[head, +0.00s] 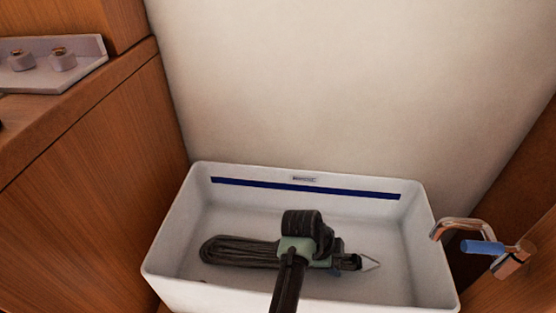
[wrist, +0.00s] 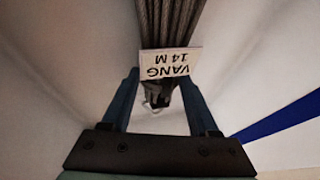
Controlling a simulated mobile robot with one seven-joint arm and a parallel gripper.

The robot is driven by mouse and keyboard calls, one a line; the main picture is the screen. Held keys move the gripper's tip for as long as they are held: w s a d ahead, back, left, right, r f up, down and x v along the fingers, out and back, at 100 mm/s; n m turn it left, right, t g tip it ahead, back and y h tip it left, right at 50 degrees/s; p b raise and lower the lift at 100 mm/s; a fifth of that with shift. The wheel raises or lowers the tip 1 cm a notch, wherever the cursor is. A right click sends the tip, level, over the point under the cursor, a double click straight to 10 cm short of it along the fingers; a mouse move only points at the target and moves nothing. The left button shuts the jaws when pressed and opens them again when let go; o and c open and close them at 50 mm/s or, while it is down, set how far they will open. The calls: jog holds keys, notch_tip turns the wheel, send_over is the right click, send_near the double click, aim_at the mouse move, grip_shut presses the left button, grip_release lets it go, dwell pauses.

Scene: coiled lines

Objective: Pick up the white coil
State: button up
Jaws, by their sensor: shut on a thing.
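No white coil shows. A dark grey, elongated coil (head: 238,251) lies in the white bin, left of my wrist. The wrist view shows a dark grey coil (wrist: 168,22) running from the top edge down between my fingers. A white tag (wrist: 170,63) on it reads "VANG 14 M". My gripper (wrist: 161,84) has a blue finger on each side of this coil and is shut on it. In the head view my wrist hides part of the coil and most of my gripper (head: 336,271).
The white bin (head: 160,252) has a dark blue stripe inside its back wall. A small pale pointed piece (head: 371,263) shows right of my wrist; I cannot tell what it is. A metal fixture with a blue sleeve (head: 482,247) stands right of the bin. A wooden cabinet (head: 95,180) stands left.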

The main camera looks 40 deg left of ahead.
grip_shut()
jog(key=shift+r, duration=0.2)
